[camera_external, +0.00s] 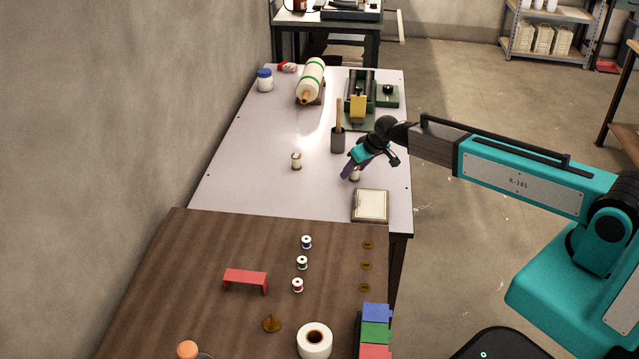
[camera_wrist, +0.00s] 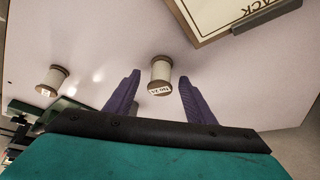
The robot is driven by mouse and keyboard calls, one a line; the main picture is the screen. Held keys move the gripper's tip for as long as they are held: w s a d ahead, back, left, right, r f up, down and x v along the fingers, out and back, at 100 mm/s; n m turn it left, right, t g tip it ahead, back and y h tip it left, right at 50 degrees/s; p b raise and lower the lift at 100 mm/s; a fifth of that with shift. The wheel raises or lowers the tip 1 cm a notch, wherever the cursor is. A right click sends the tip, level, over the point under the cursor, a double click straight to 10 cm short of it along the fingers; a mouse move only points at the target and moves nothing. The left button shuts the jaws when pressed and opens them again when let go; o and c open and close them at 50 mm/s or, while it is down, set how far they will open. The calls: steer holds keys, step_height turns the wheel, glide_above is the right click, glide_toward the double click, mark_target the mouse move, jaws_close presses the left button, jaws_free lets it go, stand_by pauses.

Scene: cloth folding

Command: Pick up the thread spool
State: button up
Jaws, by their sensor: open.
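A thread spool (camera_wrist: 160,75) with cream thread and brown ends stands on the white table, between and just past my gripper's two purple fingers in the wrist view. Its label is partly readable. My gripper (camera_wrist: 158,100) is open, with a gap on each side of the spool and nothing held. In the external view my gripper (camera_external: 353,168) is low over the table, and the spool (camera_external: 355,174) is partly hidden behind it. A second, similar spool (camera_external: 296,161) stands to the left on the same table; it also shows in the wrist view (camera_wrist: 52,80).
A framed board (camera_external: 370,205) lies close by, toward the front edge. A green machine (camera_external: 358,110) and a large roll (camera_external: 312,82) are farther back. Small colored spools (camera_external: 302,263) stand on the brown table.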

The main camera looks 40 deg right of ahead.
stand_by(0.5)
steer(key=c, duration=1.1)
steer(key=shift+r+b, duration=1.1)
steer(key=shift+r, duration=3.9)
